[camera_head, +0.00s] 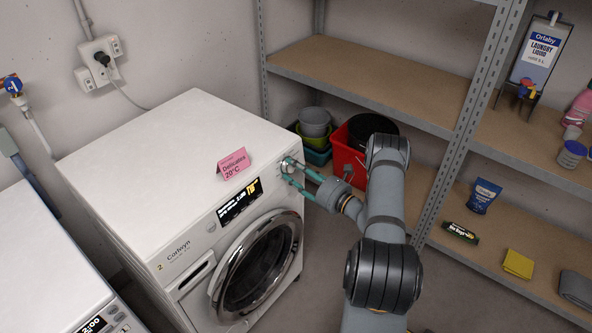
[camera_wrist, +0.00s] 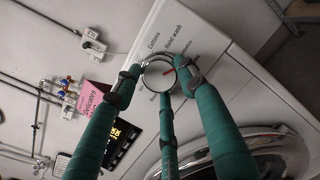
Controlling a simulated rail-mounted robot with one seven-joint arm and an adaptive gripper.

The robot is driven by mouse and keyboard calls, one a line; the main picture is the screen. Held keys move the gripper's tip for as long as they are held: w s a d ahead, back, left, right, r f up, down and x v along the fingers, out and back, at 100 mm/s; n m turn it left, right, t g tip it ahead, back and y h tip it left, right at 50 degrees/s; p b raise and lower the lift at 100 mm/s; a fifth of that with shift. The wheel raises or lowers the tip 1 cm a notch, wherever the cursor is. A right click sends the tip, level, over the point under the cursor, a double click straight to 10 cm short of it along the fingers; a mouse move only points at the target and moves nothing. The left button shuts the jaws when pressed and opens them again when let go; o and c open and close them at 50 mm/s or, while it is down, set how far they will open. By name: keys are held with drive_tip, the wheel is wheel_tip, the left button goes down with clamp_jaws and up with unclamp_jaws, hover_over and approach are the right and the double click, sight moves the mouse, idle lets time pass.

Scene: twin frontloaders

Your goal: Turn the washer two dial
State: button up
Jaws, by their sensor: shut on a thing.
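Washer two (camera_head: 170,150), white with a "2" by its Corlwyn label, stands at the left of the head view with its round door facing front. Its round dial (camera_wrist: 160,75) is on the upper panel, silver-rimmed with a red mark. Labels around it include "Cottons" and "Hand wash". My gripper (camera_head: 288,171) has teal fingers, which reach the panel from the right. In the wrist view its three fingers (camera_wrist: 160,85) are closed around the dial's rim. The fingers cover part of the dial and some labels.
A pink card (camera_head: 233,163) reading "Delicates 20°C" stands on the washer's top near the dial. A lit display (camera_head: 240,200) is left of the dial. A second white machine (camera_head: 40,265) is at lower left. A red bucket (camera_head: 343,160) and shelving (camera_head: 375,85) are behind my arm.

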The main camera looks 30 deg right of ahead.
drive_tip(key=m+h+p, duration=0.1)
drive_tip(key=m, duration=0.4)
drive_tip(key=shift+a, duration=0.1)
drive_tip(key=shift+m, duration=0.4)
drive_tip(key=shift+s, duration=0.1)
drive_tip(key=o, duration=1.1)
drive_tip(key=shift+o, duration=0.2)
drive_tip(key=v, duration=1.2)
drive_tip(key=shift+r, duration=0.25)
